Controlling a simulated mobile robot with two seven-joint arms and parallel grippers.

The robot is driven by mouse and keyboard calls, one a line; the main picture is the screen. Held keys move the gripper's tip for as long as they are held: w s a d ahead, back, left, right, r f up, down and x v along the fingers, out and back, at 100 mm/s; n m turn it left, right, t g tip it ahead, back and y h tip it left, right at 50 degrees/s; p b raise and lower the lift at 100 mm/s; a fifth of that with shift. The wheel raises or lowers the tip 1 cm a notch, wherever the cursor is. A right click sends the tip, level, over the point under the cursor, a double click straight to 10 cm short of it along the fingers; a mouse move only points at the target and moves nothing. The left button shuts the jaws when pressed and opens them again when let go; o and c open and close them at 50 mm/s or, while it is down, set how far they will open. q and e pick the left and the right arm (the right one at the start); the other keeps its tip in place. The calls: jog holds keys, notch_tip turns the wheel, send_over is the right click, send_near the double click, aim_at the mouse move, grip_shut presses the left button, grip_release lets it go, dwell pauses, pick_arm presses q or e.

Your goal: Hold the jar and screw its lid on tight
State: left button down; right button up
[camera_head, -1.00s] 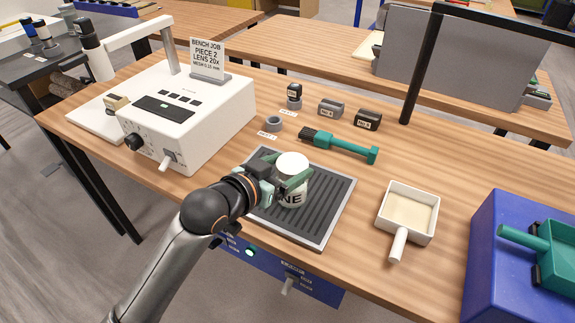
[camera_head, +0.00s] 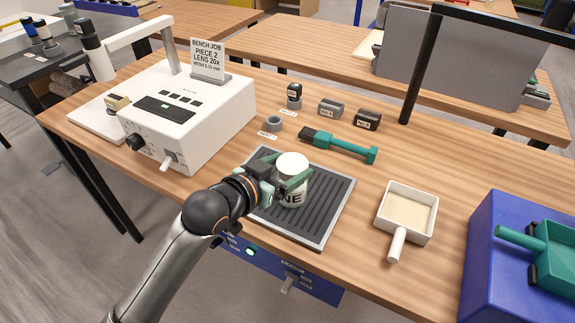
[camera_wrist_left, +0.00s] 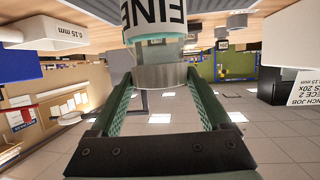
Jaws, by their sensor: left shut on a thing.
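In the left wrist view the jar (camera_wrist_left: 155,18) shows large letters "FINE" between the green fingers (camera_wrist_left: 165,95). Whether the lid is tight cannot be seen. My right gripper is not in view.
A white tray with a handle (camera_head: 407,214) stands right of the mat. A green brush (camera_head: 340,146) and a grey ring (camera_head: 274,123) lie behind it. A white machine (camera_head: 190,110) stands at the left, and a blue box (camera_head: 485,250) at the right.

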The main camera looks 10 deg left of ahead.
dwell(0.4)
pick_arm(q)
grip_release()
jog(key=p+v, duration=0.5)
jog(key=v, duration=0.3)
dwell(0.4)
